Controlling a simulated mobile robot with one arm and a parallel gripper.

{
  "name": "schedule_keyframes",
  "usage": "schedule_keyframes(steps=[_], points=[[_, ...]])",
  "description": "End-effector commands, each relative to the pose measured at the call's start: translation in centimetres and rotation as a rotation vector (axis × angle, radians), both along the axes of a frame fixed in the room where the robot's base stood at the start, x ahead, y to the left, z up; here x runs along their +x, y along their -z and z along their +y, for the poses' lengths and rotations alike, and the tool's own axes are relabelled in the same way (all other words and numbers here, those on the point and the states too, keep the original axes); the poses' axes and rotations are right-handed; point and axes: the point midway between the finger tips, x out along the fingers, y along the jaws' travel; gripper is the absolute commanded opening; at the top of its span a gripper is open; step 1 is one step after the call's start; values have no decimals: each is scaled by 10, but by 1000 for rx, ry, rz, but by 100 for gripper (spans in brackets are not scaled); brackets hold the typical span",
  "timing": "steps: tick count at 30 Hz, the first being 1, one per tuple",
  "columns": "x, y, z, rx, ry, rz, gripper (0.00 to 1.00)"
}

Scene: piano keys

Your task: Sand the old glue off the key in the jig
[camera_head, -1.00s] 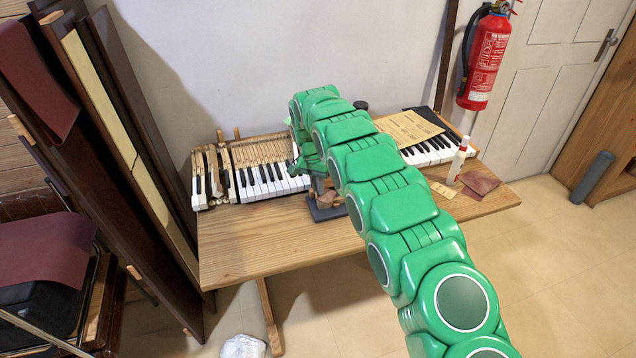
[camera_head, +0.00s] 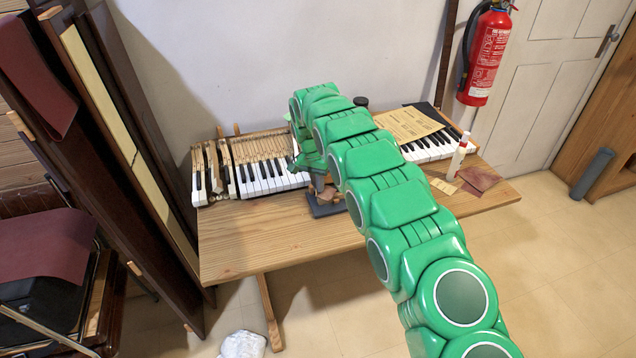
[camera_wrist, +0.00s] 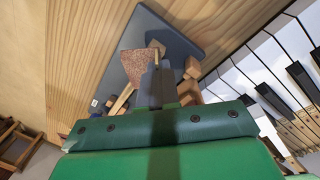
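The jig has a dark blue-grey base (camera_wrist: 172,28) and lies on the wooden bench; it also shows in the head view (camera_head: 324,208), partly behind my arm. In the wrist view a piece with a rough reddish-brown face (camera_wrist: 139,66) and a pale wooden stem (camera_wrist: 121,101) lies over the jig; it looks like the key with its old glue. Small wooden blocks (camera_wrist: 193,67) sit beside it. My gripper (camera_wrist: 160,72) is over the jig, its dark fingers close together and overlapping the brown face in view. I see nothing between them. Whether they touch the key is unclear.
The bench (camera_head: 245,240) has clear wood in front. A piano keyboard (camera_head: 266,178) stands behind left, another (camera_head: 432,147) behind right under a paper sheet (camera_head: 408,124). Dark panels (camera_head: 120,150) lean at left.

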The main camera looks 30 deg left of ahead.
Motion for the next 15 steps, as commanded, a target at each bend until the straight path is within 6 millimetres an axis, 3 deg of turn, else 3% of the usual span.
schedule_keyframes(steps=[15], points=[[0, 8, 0, -1, 0, 0, 0]])
